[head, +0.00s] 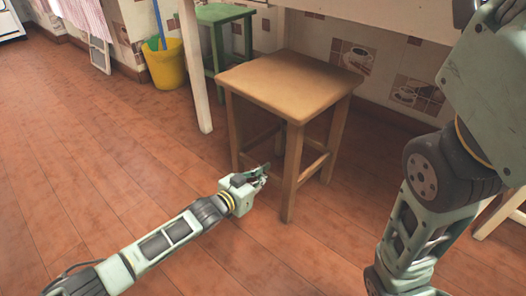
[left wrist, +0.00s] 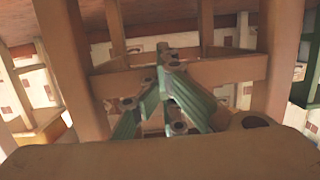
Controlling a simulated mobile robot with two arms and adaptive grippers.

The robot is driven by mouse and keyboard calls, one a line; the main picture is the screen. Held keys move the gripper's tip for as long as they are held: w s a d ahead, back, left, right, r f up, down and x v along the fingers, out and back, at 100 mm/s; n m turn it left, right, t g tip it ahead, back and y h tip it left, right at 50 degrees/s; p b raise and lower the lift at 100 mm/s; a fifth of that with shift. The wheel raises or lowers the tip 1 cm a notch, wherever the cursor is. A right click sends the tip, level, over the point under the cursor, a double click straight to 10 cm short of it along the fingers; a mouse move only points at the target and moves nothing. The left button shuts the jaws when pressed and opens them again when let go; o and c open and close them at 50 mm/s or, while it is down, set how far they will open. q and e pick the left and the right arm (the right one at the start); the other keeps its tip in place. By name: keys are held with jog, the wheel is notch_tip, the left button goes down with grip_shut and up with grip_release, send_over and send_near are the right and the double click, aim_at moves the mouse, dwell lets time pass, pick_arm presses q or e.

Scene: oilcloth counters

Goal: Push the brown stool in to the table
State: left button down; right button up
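The brown stool (head: 290,82) stands upright on the floor in the head view, its back part near the edge of the white table (head: 385,18). Most of the stool is out in front of the table. My left gripper (head: 265,174) is low, by the stool's near left side, between two legs. In the left wrist view its green fingers (left wrist: 162,75) come together and look shut, with nothing seen between them. A stool rung (left wrist: 225,71) and legs show around them. I cannot tell whether the gripper touches the stool. My right gripper is out of view.
A white table leg (head: 195,70) stands left of the stool. A green stool (head: 222,45) and a yellow bucket (head: 165,65) are behind it. The tiled wall (head: 350,62) closes the back. The floor (head: 85,150) at left is clear.

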pick_arm(q)
jog(key=shift+d+r+b+x, duration=0.2)
jog(key=shift+r+b+x, duration=1.15)
jog(key=shift+x, duration=3.05)
jog(key=f+p+v, duration=0.2)
jog(key=p+v, duration=0.8)
jog(key=v, duration=0.2)
jog(key=shift+s+a+f, duration=0.15)
jog(key=shift+a+f, duration=0.15)
jog(key=shift+f, duration=0.25)
